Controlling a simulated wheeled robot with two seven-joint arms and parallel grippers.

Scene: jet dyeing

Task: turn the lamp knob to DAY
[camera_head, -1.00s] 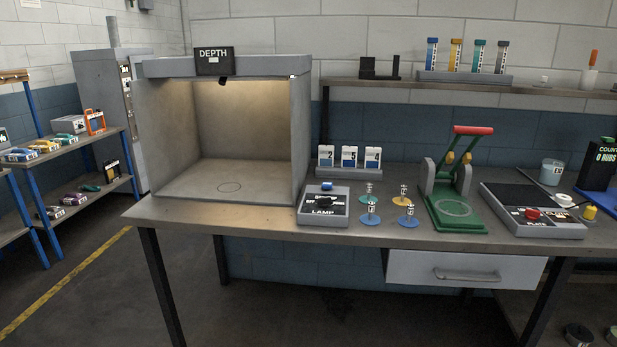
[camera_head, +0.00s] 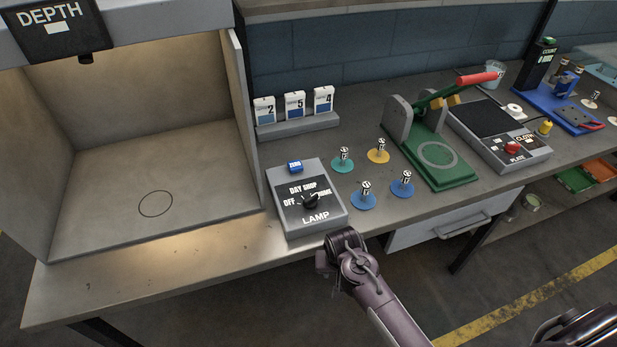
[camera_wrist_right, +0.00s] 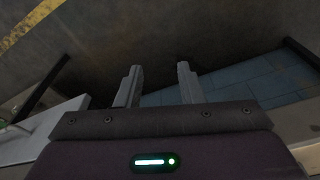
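The lamp box (camera_head: 304,221) is a grey box with a dark panel at the bench's front, right of the lit booth. Its black lamp knob (camera_head: 310,201) sits among the labels OFF, DAY, SHOP and a partly covered one at the right. I cannot tell which label it points to. A blue ZERO button (camera_head: 294,167) is behind the panel. A dark arm of mine, seemingly the right, ends just in front of the lamp box; its fingertips are hidden in the head view. In the right wrist view my right gripper (camera_wrist_right: 158,85) is open and empty, above the floor.
The open booth (camera_head: 190,180) stands at the left with warm light inside. Several coloured discs with upright tags, such as a blue one (camera_head: 363,201), stand close right of the lamp box. A green press (camera_head: 445,165) and a plate unit (camera_head: 516,150) lie farther right.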

